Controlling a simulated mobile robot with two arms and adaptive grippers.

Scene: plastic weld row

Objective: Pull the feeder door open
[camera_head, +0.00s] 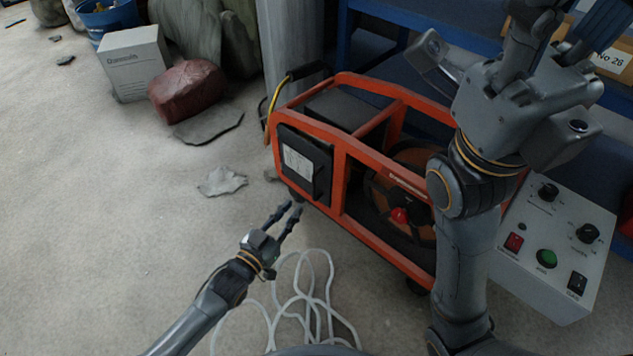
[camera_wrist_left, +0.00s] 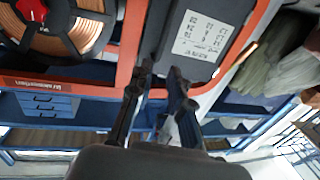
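The feeder is an orange-framed machine (camera_head: 345,160) on the floor, with a wire spool (camera_head: 405,185) inside. Its dark door (camera_head: 292,142), with a white label, is at the left end and looks shut. The labelled door also shows at the top of the left wrist view (camera_wrist_left: 230,20). My left gripper (camera_head: 291,211) is just in front of the door's lower part, fingers apart with a gap between them. In the left wrist view its fingertips (camera_wrist_left: 160,72) overlap the door's edge; contact cannot be told. My right arm (camera_head: 462,240) stands before the feeder; its finger state is unclear.
A control box (camera_head: 555,245) with knobs and buttons stands at the right. White hose (camera_head: 300,300) lies coiled on the floor below my left gripper. A white carton (camera_head: 132,65) and a dark red bundle (camera_head: 187,90) are at the back left. Floor at the left is clear.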

